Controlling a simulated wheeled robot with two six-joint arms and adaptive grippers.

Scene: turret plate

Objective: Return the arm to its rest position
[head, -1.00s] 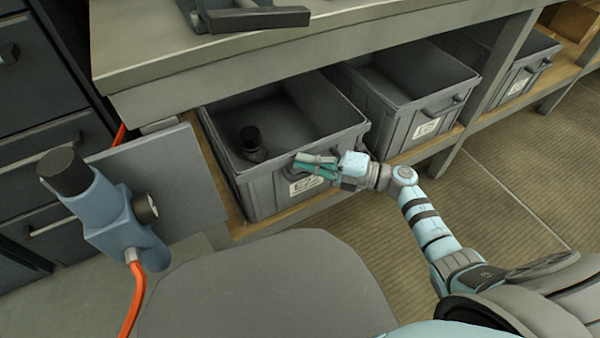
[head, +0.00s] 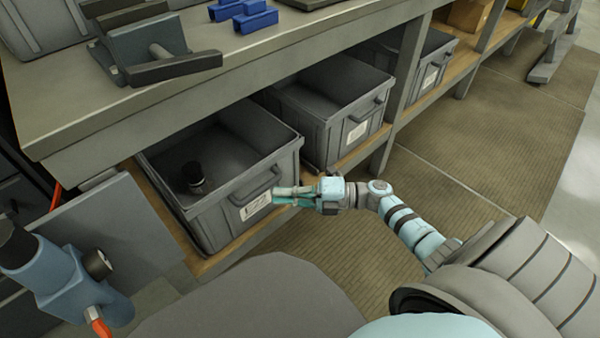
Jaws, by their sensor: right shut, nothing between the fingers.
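My right arm comes in from the lower right and reaches out toward the front of the nearest grey bin. My right gripper (head: 284,196), with teal fingers, is shut and empty just in front of that bin's labelled face. The nearest grey bin (head: 222,213) stands on the low wooden shelf under the bench. A small dark cylindrical thing (head: 194,177) with a pale band is inside it. My left gripper is not in view.
Two more grey bins (head: 345,125) (head: 433,75) stand farther along the shelf. The bench top (head: 255,40) above holds a dark clamp-like fixture (head: 155,45) and blue blocks (head: 255,17). A blue tool-like body (head: 70,285) is at lower left. The ribbed mat (head: 330,255) is clear.

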